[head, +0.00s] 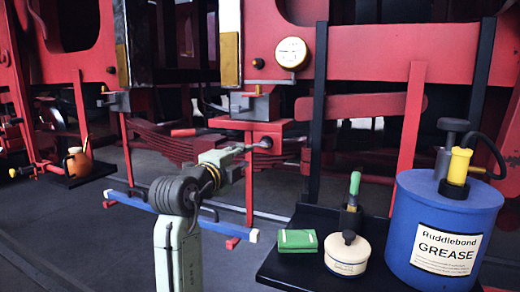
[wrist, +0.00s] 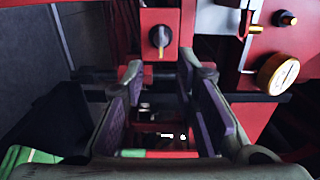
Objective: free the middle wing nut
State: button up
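In the wrist view, a dark round fitting with a raised bar and a pale lower tip (wrist: 160,38) is on a red face, above and beyond my fingertips. It looks like a wing nut, but I cannot tell whether it is the middle one. My gripper (wrist: 162,88) is open, its dark finger pads wide apart with nothing held between them. In the head view, my gripper (head: 262,145) is in front of a red block (head: 284,128) under the frame. No wing nut is clear in the head view; the gripper covers part of that block.
A brass-rimmed gauge (head: 291,53) and a small dark knob (head: 258,63) are above the block. A blue grease drum (head: 412,215), a cream tin (head: 347,258) and a green box (head: 297,240) stand on a black shelf at right. Open floor lies at left.

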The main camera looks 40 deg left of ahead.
aim_at(261, 146)
jog(key=p+x, duration=0.3)
jog(key=x, duration=0.7)
jog(key=shift+w, duration=0.2)
grip_shut()
